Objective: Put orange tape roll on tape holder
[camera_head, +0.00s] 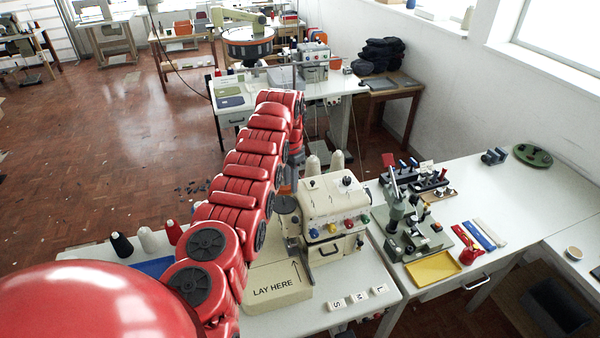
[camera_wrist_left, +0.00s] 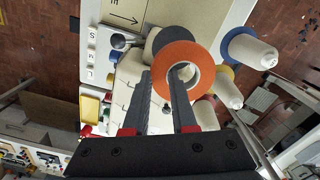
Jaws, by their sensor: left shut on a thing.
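The orange tape roll (camera_wrist_left: 203,62) shows large in the left wrist view. My left gripper (camera_wrist_left: 161,72) is shut on its ring wall, with one finger seen at the hole and the other at the outer side. A dark grey disc (camera_wrist_left: 166,35) lies partly hidden behind the roll; it may belong to the tape holder, but I cannot tell. A similar grey disc (camera_head: 287,204) shows beside the cream machine in the head view. My right gripper is in neither view.
The cream sewing machine (camera_head: 334,205) stands right of the arm, with white thread cones behind it. The "LAY HERE" plate (camera_head: 272,288) is in front. A green-grey machine (camera_head: 410,230) and yellow tray (camera_head: 433,267) are farther right. More cones (camera_wrist_left: 250,50) stand near the roll.

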